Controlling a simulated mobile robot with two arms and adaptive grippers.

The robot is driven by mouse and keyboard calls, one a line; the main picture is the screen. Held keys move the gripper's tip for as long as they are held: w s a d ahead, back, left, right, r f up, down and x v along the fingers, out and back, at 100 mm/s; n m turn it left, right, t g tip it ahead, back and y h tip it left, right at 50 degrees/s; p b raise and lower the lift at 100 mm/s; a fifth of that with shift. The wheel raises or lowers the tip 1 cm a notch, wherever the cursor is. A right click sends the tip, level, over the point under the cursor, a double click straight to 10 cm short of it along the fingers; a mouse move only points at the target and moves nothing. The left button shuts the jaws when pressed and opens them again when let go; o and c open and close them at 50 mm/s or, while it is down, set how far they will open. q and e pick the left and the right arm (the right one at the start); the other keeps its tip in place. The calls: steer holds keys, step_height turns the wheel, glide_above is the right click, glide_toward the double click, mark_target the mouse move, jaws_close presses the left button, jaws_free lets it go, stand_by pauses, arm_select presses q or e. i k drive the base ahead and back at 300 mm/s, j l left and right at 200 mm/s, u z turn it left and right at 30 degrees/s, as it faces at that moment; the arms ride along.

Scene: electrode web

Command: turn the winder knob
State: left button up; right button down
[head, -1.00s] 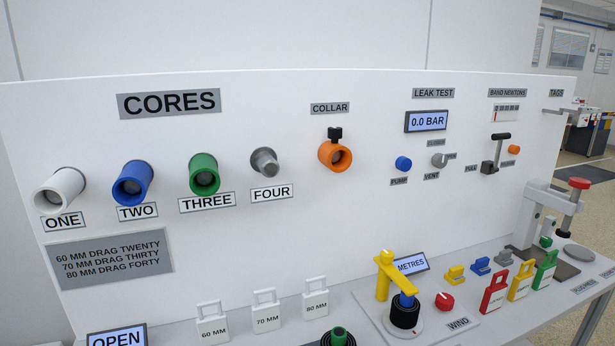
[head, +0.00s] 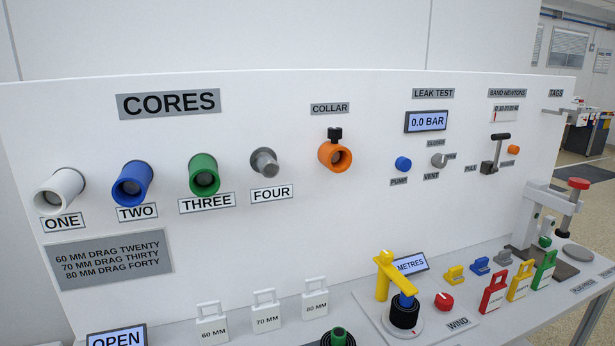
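The winder knob is a small red knob (head: 444,300) with a white mark on top. It sits on the bench behind the WIND label (head: 458,324), to the right of the winder (head: 404,316). The winder has a black roll around a blue core, with a yellow arm (head: 385,274) reaching over it. The METRES display (head: 411,264) stands behind, partly hidden by the yellow arm; its reading is not visible. Neither of my grippers is in the head view.
Small yellow, blue and grey clips (head: 454,274) lie behind. A press with a red top (head: 578,184) stands at the right end. The white panel (head: 350,220) rises behind the bench.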

mark_target(443, 302)
steer(key=i+j+z, duration=0.1)
steer(key=i+z, duration=0.15)
steer(key=z, duration=0.15)
steer(key=i+j+z, duration=0.2)
steer(key=z, duration=0.25)
steer(key=i, duration=0.05)
